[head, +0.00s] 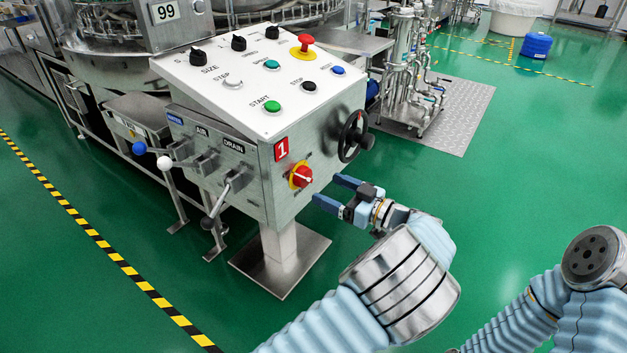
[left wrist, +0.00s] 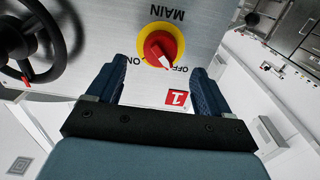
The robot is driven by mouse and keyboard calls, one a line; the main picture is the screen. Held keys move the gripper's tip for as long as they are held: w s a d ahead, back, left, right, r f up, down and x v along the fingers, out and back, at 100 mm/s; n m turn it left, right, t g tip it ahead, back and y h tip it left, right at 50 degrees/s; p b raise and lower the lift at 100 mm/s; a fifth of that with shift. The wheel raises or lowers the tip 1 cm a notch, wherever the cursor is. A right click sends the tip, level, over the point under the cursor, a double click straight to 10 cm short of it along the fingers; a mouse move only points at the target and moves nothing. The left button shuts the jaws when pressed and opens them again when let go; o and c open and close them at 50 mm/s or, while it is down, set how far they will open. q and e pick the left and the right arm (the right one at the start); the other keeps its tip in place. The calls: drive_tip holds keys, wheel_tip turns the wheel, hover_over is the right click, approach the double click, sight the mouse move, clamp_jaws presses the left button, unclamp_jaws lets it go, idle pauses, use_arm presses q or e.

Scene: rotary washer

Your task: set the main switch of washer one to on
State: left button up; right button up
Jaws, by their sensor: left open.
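The main switch (head: 300,177) is a red knob on a yellow round plate, on the front of the washer one control box, below the red "1" label (head: 281,149). In the left wrist view the switch (left wrist: 160,48) appears upside down, and its white-marked end points toward the OFF lettering. My left gripper (head: 334,193) is open and empty, its blue fingers just right of the switch and apart from it. In the left wrist view the open fingers (left wrist: 157,76) lie either side of the knob's line, short of the knob. My right gripper is not in view.
A black handwheel (head: 353,137) juts from the box close above my left gripper. Levers with blue and white balls (head: 164,162) stand left of the switch. Buttons and a red emergency stop (head: 302,44) are on the sloped top.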

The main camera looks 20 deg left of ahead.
sight(310, 181)
use_arm(q)
drive_tip(key=x, duration=0.6)
drive_tip(key=shift+a, duration=0.1)
drive_tip(key=c, duration=1)
